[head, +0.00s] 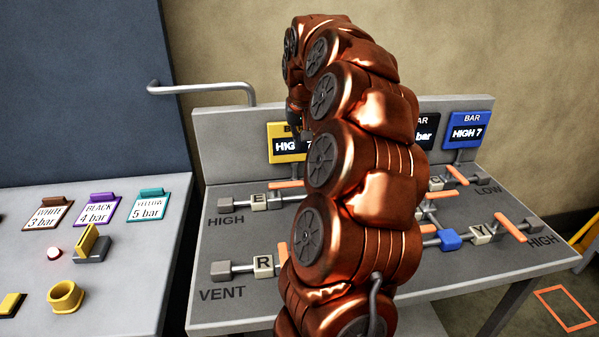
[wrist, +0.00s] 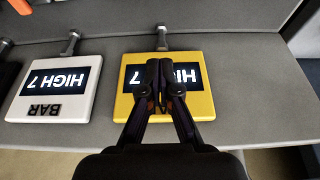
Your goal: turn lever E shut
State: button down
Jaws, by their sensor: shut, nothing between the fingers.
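The block marked E (head: 259,201) sits on the upper left pipe, beside the HIGH label. An orange lever (head: 287,184) lies just right of it, roughly in line with the pipe; its right end is close to my arm, which hides the pipe beyond. My gripper shows in the wrist view (wrist: 160,72), its two dark fingers together and empty. They are in front of the yellow HIGH 7 sign (wrist: 128,105), and no lever shows there. In the head view my copper arm hides most of the gripper, near the yellow sign (head: 277,142).
The block marked R (head: 264,264) and an orange lever (head: 282,253) are on the lower pipe. A white sign (wrist: 52,90) stands beside the yellow one.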

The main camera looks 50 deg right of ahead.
jog(key=p+x, duration=0.2)
jog(key=x, duration=0.8)
jog(key=shift+s+a, duration=0.1)
jog(key=shift+s+a+r+p, duration=0.1)
jog(key=shift+s+a+p, duration=0.5)
jog(key=shift+s+a, duration=0.65)
jog(key=shift+s, duration=0.25)
